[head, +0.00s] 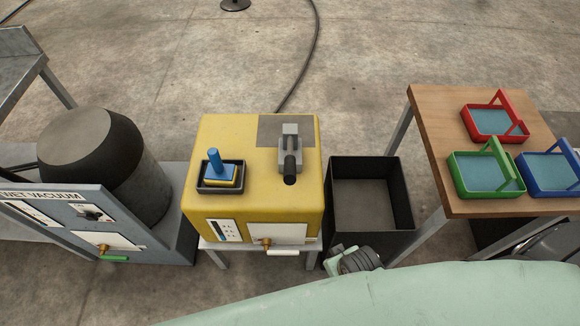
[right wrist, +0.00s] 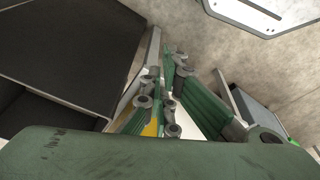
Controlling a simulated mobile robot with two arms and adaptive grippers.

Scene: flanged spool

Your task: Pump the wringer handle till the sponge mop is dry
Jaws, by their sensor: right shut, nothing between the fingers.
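A yellow wringer box (head: 225,135) stands on a low stand in the middle of the head view. Its handle (head: 291,165) is a grey lever bracket with a dark grip, on the box's right side. The sponge mop (head: 214,166), with a blue upright handle and a yellow base, sits in a small black tray (head: 205,190) on the box's left side. My right gripper (right wrist: 171,72) shows in the right wrist view, its green fingers shut and empty. A bit of yellow shows behind the fingers there. My left gripper is not in view.
A black open bin (head: 410,190) stands right of the box. A wooden table (head: 440,110) holds red, green and blue caddies. A wet vacuum (head: 98,165) with a blue-grey panel stands at left. A dark hose (head: 312,60) crosses the floor behind the box.

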